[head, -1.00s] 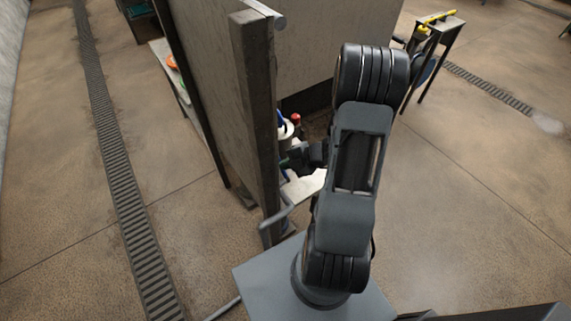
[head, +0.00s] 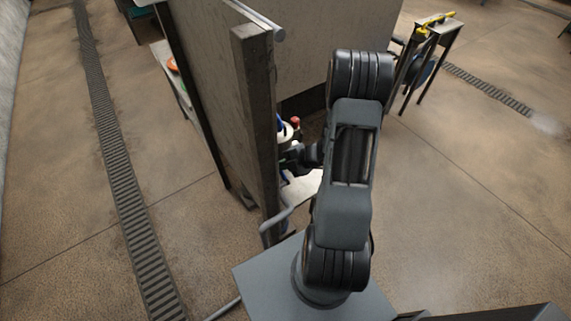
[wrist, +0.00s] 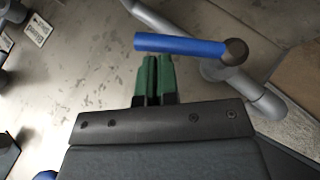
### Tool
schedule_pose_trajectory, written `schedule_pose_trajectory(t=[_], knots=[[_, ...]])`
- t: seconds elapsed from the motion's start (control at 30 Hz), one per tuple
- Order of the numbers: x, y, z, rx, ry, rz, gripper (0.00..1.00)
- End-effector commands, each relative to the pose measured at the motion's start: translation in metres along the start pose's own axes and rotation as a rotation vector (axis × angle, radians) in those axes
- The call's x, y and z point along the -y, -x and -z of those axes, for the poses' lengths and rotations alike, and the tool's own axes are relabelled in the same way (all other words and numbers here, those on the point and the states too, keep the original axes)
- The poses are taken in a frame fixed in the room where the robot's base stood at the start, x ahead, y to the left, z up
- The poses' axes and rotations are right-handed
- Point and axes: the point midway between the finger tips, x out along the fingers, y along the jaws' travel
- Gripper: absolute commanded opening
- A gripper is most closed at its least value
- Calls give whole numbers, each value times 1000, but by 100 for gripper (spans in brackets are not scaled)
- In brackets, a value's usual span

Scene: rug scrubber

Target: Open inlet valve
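A blue lever handle (wrist: 180,45) sticks out from a dark round hub (wrist: 235,52) on a grey pipe (wrist: 225,70) in the wrist view. The frames do not show a label on this valve. My gripper (wrist: 156,57) has green fingers side by side with almost no gap and nothing seen between them. The fingertips are just below the lever in the picture; whether they touch it I cannot tell. In the head view my gripper (head: 290,157) is beside the panel post, mostly hidden by my arm.
A tall panel with a grey post (head: 255,120) stands close left of my arm. A bent grey pipe (head: 280,220) lies low by the post. A red-topped part (head: 295,121) is behind the gripper. A table with a yellow item (head: 435,20) stands back right. Open floor lies right.

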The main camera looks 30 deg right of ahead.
Motion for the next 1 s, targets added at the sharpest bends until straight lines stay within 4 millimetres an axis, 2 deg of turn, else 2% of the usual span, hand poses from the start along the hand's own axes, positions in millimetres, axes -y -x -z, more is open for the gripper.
schedule_pose_trajectory(t=[0.5,1.0], knots=[[-2,-23,-15,-2,1,-1,0],[0,-31,-20,-1,1,-1,0]])
